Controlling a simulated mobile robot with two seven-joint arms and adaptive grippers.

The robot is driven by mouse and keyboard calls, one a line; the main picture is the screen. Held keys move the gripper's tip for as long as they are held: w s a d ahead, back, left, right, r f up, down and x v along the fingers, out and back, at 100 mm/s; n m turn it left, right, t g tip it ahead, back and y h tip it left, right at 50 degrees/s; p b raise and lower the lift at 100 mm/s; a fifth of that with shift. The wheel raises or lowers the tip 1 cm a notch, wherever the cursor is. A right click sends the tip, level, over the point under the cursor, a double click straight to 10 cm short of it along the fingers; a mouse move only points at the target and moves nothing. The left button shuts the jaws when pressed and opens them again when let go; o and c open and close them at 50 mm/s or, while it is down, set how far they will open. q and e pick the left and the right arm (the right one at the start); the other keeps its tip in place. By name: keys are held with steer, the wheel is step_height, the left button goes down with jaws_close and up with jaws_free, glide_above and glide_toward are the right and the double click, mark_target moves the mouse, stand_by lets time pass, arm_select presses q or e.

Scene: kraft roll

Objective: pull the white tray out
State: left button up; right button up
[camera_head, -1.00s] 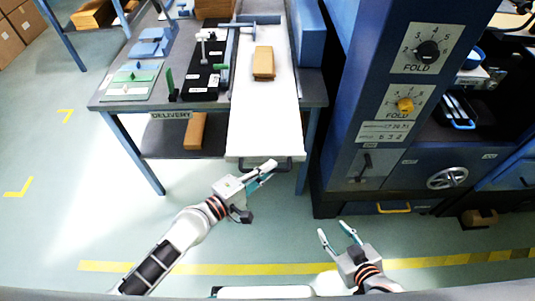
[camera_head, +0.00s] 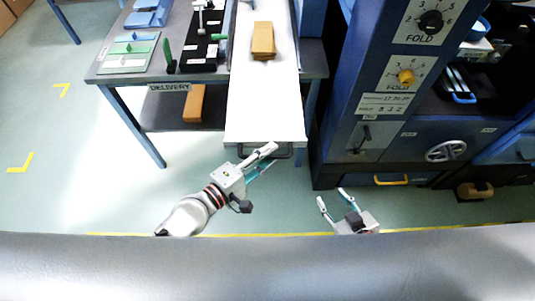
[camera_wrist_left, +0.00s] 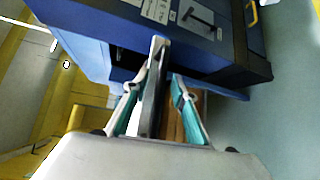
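The white tray (camera_head: 262,105) lies on the blue-framed table, with its front end jutting past the table's front edge. A brown block (camera_head: 263,40) rests on it. A dark handle (camera_head: 285,155) crosses the tray's front end. My right gripper (camera_head: 331,201) is open and empty, lower right of the tray.
A blue machine (camera_head: 375,75) with fold dials stands close to the tray's right. A green-and-grey board (camera_head: 127,55) and a black rack (camera_head: 199,48) are on the table's left. A brown block (camera_head: 194,103) sits on the lower shelf. Floor in front is open.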

arm_select(q)
steer(key=v, duration=1.2)
stand_by(0.6)
steer(key=a+f+m+y, duration=0.9)
steer(key=a+f+m, duration=0.3)
steer(key=m, duration=0.3)
steer(key=shift+s+a+f+g, duration=0.2)
steer(key=shift+s+f+g, duration=0.1)
steer(key=shift+s+f, duration=0.25)
